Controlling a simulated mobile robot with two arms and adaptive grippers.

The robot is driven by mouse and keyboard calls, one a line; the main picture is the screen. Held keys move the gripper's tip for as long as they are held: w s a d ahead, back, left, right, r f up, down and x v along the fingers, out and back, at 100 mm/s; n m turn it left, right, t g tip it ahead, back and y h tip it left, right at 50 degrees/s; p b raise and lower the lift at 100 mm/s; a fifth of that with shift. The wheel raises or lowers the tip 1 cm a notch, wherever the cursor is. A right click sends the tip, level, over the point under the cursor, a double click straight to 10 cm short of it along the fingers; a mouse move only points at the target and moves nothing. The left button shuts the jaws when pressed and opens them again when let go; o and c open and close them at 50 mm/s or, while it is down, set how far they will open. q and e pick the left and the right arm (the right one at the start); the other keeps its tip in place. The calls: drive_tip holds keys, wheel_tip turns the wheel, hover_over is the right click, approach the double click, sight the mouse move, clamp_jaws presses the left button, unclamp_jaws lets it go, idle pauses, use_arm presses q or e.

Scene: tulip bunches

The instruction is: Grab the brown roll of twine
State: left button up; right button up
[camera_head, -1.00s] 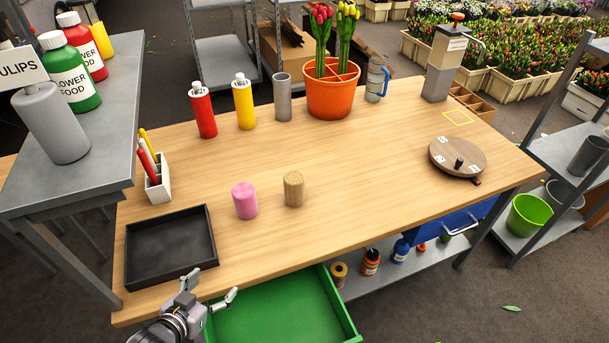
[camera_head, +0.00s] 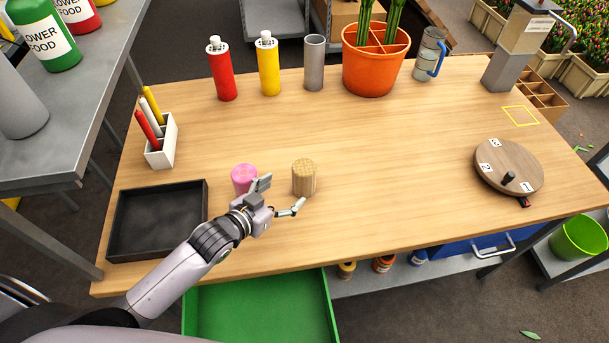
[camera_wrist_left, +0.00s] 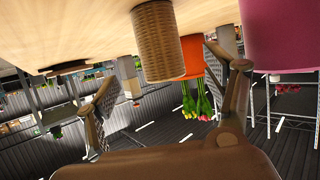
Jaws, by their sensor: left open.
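The brown roll of twine (camera_head: 304,177) stands upright on the wooden table, just to the right of a pink roll (camera_head: 243,178). My left gripper (camera_head: 281,196) is open and empty, in front of the two rolls and a little left of the twine. In the left wrist view, which looks upside down, the twine (camera_wrist_left: 158,42) is ahead between the open fingers (camera_wrist_left: 168,90), apart from them. The pink roll (camera_wrist_left: 282,35) shows close at the right of that view. In the head view my gripper partly covers the pink roll's lower part. My right gripper is not in view.
A black tray (camera_head: 113,248) and a white pen holder (camera_head: 163,157) are at the left. Red and yellow bottles (camera_head: 269,72), a grey cylinder (camera_head: 314,62) and an orange pot (camera_head: 374,68) stand behind. A round wooden turntable (camera_head: 520,160) is at the right. The table's middle is clear.

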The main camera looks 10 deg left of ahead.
sight(297, 182)
use_arm(q)
drive_tip(key=x, duration=0.3)
drive_tip(key=shift+w+d, duration=0.15)
drive_tip(key=shift+w, duration=0.2)
drive_tip(key=shift+w+d+f, duration=0.2)
drive_tip(key=shift+w+f, duration=0.1)
drive_tip(key=shift+w, duration=0.1)
drive_tip(key=shift+w+d, duration=0.1)
drive_tip(key=shift+w, duration=0.1)
drive_tip(key=p+x, duration=0.1)
drive_tip(key=x, duration=0.3)
drive_tip(key=shift+w+d, duration=0.2)
drive_tip(key=shift+w, duration=0.2)
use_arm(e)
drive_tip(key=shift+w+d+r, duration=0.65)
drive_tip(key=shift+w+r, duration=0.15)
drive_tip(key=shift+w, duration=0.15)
use_arm(q)
drive_tip(key=shift+c, duration=0.2)
drive_tip(key=c, duration=1.3)
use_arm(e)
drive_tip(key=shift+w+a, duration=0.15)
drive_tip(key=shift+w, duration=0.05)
